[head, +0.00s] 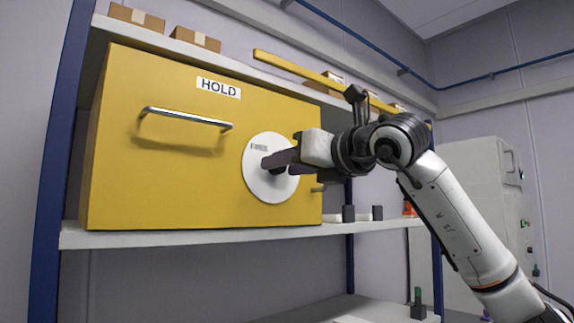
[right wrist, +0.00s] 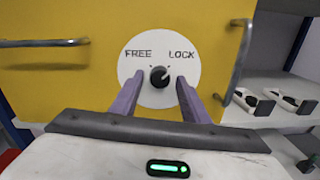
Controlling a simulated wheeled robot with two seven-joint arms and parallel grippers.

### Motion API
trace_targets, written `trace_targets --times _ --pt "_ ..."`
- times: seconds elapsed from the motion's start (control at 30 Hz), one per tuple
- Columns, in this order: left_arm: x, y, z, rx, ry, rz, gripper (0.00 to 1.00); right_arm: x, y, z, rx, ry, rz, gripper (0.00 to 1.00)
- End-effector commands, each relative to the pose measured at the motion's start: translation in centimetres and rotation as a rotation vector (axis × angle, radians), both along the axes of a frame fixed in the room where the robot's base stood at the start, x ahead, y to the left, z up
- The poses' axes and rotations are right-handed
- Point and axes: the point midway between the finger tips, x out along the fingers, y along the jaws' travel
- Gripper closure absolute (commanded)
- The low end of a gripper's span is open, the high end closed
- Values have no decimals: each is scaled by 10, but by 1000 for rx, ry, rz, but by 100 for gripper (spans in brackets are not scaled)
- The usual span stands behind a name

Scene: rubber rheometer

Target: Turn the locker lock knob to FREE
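The yellow locker (head: 150,175) stands on a white shelf, with a HOLD label (head: 219,88) on its front. A round white dial plate (head: 262,190) is on the locker's right part. In the right wrist view the dial plate (right wrist: 145,98) reads FREE at left and LOCK at right. The small dark knob (right wrist: 159,76) is at its middle; which word it points to is too small to tell surely. My right gripper (right wrist: 160,80) is open, its two fingers on either side of the knob with visible gaps. In the head view my right gripper (head: 272,161) hides the knob. My left gripper is not in view.
A metal handle bar (head: 186,118) sticks out left of the dial. In the right wrist view an upright handle (right wrist: 238,65) stands close right of my fingers. White-and-black items (right wrist: 280,98) lie on the shelf at right. Boxes (head: 195,39) sit on the shelf above.

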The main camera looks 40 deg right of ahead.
Motion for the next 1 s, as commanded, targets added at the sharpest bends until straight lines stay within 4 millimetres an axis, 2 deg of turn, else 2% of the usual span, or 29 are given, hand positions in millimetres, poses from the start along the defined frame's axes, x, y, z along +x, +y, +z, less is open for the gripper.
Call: trace_targets --times 0.03,0.2,0.57,1.0 --pt "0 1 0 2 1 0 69 0 0 0 0 0 0 68" --pt "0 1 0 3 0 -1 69 0 0 0 0 0 0 97" --pt "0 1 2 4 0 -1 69 0 0 0 -54 -4 1 97" --pt "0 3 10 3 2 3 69 0 0 1 -393 -31 1 97"
